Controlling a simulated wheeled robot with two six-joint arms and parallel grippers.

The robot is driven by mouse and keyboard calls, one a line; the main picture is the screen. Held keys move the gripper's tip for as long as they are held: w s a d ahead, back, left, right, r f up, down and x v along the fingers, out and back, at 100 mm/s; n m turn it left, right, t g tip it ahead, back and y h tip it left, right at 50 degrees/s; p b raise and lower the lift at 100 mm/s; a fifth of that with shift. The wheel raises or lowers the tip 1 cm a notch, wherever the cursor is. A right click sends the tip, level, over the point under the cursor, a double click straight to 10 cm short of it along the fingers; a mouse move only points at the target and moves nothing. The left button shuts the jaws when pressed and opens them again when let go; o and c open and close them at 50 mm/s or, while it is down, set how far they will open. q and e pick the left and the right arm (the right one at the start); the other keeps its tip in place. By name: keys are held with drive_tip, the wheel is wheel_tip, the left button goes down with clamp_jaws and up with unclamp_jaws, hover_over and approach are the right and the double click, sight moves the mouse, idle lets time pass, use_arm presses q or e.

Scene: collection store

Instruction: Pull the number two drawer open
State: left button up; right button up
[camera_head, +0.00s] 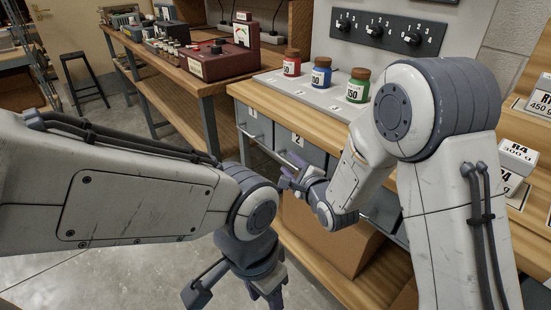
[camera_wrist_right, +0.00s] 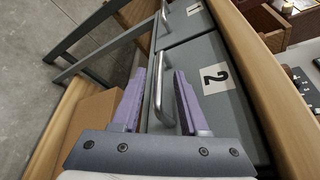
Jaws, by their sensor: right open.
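The number two drawer (camera_head: 298,150) is a grey front with a white "2" label, under the wooden bench top. In the right wrist view the drawer (camera_wrist_right: 208,100) looks about flush with its neighbour. Its metal bar handle (camera_wrist_right: 160,92) lies between the two purple fingers of my right gripper (camera_wrist_right: 160,100). The right gripper is open, a finger on each side of the bar, with no clear contact. In the head view the right gripper (camera_head: 289,172) is at the drawer front, partly hidden by its wrist. My left gripper (camera_head: 236,296) hangs low, fingers apart and empty, away from the drawer.
The number one drawer (camera_head: 254,122) is beside it on the left. A cardboard box (camera_head: 325,232) stands below the drawers. Red, blue and green jars (camera_head: 322,75) stand on the bench top. Bare floor (camera_head: 70,255) lies to the left.

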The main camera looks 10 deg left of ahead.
drive_tip(key=shift+x, duration=1.4)
drive_tip(key=shift+a, duration=0.1)
clamp_jaws()
drive_tip(key=shift+s+f, duration=0.1)
